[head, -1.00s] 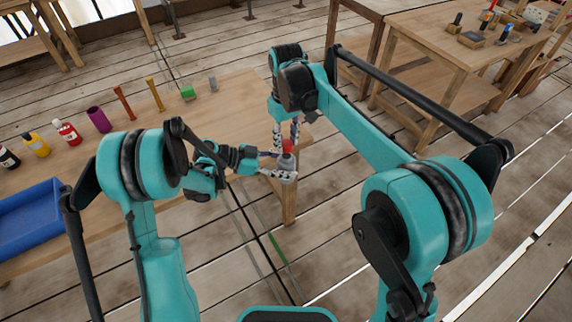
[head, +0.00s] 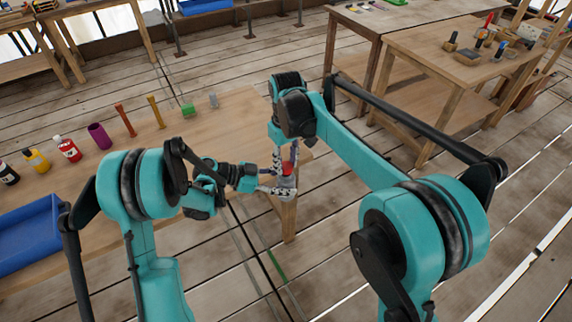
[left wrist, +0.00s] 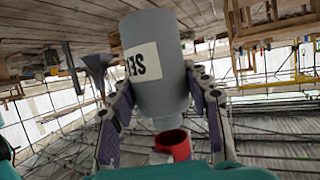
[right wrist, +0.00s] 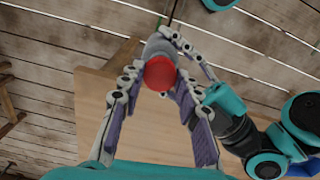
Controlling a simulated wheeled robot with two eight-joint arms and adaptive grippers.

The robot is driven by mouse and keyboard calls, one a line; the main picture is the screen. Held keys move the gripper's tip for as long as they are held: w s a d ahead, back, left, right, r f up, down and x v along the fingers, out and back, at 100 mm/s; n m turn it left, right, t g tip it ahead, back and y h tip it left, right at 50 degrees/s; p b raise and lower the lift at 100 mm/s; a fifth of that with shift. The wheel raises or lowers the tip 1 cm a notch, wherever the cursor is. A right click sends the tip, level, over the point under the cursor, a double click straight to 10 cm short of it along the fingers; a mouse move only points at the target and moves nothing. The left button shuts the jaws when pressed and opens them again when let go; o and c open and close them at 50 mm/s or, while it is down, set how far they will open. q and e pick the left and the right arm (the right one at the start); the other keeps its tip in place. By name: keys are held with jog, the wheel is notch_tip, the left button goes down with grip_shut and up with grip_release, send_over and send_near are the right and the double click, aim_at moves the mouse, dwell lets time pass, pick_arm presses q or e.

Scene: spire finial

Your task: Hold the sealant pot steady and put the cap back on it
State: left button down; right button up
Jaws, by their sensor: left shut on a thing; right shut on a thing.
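The sealant pot (left wrist: 165,65) is a grey cylinder with a white label. My left gripper (left wrist: 155,78) is shut around its body; the pot also shows in the head view (head: 287,183), off the table's near right corner. The left wrist view is upside down, so the pot's neck points down there. The red cap (left wrist: 173,143) is just beyond the neck, slightly offset; I cannot tell whether they touch. My right gripper (right wrist: 159,78) comes from above, shut on the cap, which shows in the right wrist view (right wrist: 160,73) in front of the pot, hiding its neck.
The wooden table (head: 235,130) holds a row of bottles, a purple cup (head: 99,135), a green block (head: 188,110) and a blue tray (head: 28,235). Another workbench (head: 430,45) stands at the back right. Open floor lies right of the pot.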

aim_at(286, 184)
jog(key=shift+f, duration=0.1)
jog(key=shift+f, duration=0.8)
jog(key=shift+f, duration=0.55)
